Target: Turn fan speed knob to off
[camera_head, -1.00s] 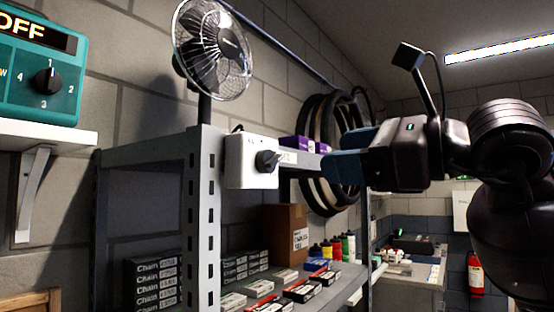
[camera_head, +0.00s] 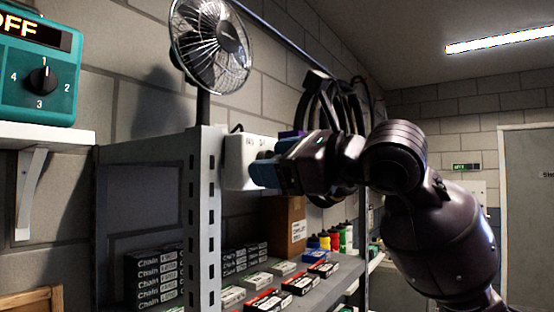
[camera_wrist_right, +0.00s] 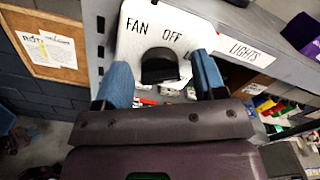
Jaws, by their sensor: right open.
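A white control box (camera_head: 236,172) is on the shelf post below the fan; in the wrist view its face (camera_wrist_right: 180,30) reads "FAN", "OFF" and a partly hidden letter "L". A dark knob (camera_wrist_right: 160,66) sticks out of that face. My right gripper (camera_head: 259,169) is at the box. In the wrist view my right gripper (camera_wrist_right: 162,82) is open, one blue finger on each side of the knob; whether they touch it I cannot tell. The fan (camera_head: 210,46) stands above the box.
A teal unit (camera_head: 38,72) with its own dial and an "OFF" display sits on a white wall shelf (camera_head: 40,133) at left.

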